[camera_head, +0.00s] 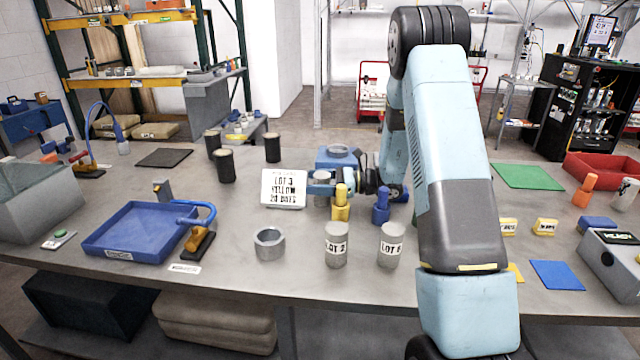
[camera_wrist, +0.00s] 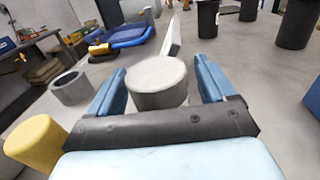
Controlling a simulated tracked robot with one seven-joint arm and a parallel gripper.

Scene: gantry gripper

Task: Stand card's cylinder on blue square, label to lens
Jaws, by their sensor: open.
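A white card (camera_head: 284,188) reads "LOT 3 YELLOW 28 DAYS". A grey cylinder (camera_wrist: 158,82) stands between the fingers of my open gripper (camera_wrist: 160,70); its label is not visible. In the head view this cylinder (camera_head: 321,190) stands just right of the card, partly hidden by my gripper (camera_head: 318,189). Two more grey cylinders stand near the front edge, one apparently labelled "LOT 2" (camera_head: 336,244), the other apparently "LOT 5" (camera_head: 391,245). The blue square (camera_head: 557,275) lies bare at the right front.
A yellow peg (camera_head: 341,204) and a blue peg (camera_head: 381,207) stand close to my gripper. A hollow grey ring (camera_head: 269,244) and a blue tray (camera_head: 137,232) are left. A green square (camera_head: 529,176) lies behind right; a yellow square (camera_head: 515,272) is partly hidden by my arm.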

